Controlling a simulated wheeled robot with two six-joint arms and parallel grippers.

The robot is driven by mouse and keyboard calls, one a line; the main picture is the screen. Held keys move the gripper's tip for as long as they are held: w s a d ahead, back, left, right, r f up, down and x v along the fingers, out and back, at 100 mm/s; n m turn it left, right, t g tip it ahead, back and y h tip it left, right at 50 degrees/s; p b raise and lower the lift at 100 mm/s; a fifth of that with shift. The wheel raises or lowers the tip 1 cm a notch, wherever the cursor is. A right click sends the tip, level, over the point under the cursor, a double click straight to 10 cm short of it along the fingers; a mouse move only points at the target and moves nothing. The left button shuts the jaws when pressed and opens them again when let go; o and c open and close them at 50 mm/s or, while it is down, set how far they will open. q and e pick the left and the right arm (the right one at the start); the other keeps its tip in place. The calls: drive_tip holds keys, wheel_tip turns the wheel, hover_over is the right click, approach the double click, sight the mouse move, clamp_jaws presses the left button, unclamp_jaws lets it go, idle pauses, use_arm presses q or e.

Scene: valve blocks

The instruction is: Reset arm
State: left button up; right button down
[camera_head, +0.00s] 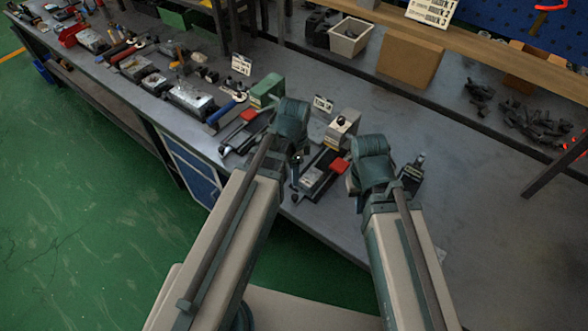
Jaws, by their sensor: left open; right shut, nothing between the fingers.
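My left arm reaches in from the lower left, and its dark green wrist is over the bench's front part. My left gripper (296,182) points down below that wrist, beside a fixture with a red part (338,165); its fingers are small and partly hidden. My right arm reaches in from the lower right. My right gripper (352,188) is mostly hidden by its own wrist, just right of the same fixture. I see nothing held in either gripper. A grey valve block (343,125) stands behind the fixture, and a green block (266,90) stands behind the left wrist.
The grey bench (480,215) is clear at right. A small dark device (412,172) stands right of my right wrist. Another red-topped fixture (240,132) and several tools lie left. A shelf behind holds a cardboard box (410,60), a bin (350,37) and dark parts (535,122).

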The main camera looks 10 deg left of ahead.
use_arm(q)
drive_tip(key=s+d+n+y, duration=0.1)
drive_tip(key=s+d+n, duration=0.6)
drive_tip(key=d+n, duration=0.1)
drive_tip(key=shift+f+n, duration=0.2)
drive_tip(key=shift+n, duration=0.6)
drive_tip(key=shift+s, duration=0.1)
